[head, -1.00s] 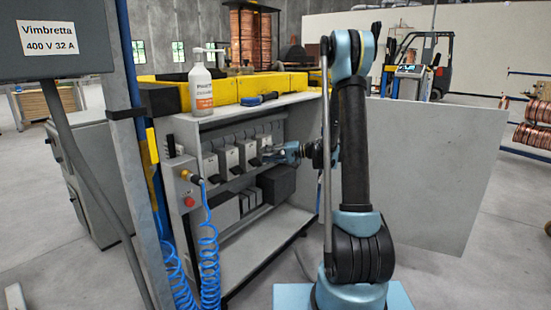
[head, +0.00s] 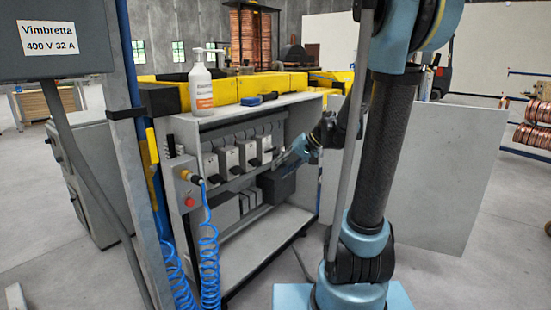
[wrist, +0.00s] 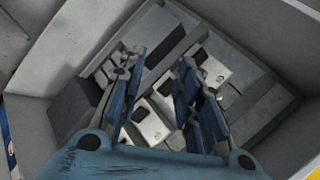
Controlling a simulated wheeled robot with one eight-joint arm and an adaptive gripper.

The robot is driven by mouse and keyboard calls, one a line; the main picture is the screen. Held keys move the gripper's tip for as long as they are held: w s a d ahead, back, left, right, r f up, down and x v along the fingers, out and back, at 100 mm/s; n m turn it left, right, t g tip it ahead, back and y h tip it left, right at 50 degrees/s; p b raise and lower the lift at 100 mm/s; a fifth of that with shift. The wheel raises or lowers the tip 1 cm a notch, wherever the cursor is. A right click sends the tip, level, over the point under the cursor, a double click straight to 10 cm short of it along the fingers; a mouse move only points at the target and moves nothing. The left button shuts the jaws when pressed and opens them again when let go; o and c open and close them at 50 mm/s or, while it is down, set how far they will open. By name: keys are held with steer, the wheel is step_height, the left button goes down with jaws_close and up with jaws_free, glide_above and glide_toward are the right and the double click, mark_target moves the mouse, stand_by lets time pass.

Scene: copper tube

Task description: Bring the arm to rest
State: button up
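My gripper (head: 280,165) is at the open right part of the grey cabinet (head: 262,234), just right of and slightly below the row of white switch units (head: 228,158). In the wrist view my gripper (wrist: 160,72) has its two blue fingers spread apart with nothing held between them. White switch units (wrist: 150,123) show behind and between the fingers, apparently beyond them. My arm rises from its base and bends at the top right of the head view, partly hiding the cabinet's right side.
A large grey panel (head: 440,175) stands open at the right of the cabinet. Blue coiled hoses (head: 209,240) hang at the left front.

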steer(key=s+d+f+h, duration=0.4)
steer(key=s+d, duration=0.4)
steer(key=s, duration=0.4)
steer(key=s+d+f+h, duration=0.4)
steer(key=s+d, duration=0.4)
steer(key=s, duration=0.4)
steer(key=shift+s+d+f+h, duration=0.2)
steer(key=shift+f+h, duration=0.1)
steer(key=shift+f, duration=0.3)
steer(key=shift+w+f, duration=0.2)
steer(key=shift+w, duration=0.2)
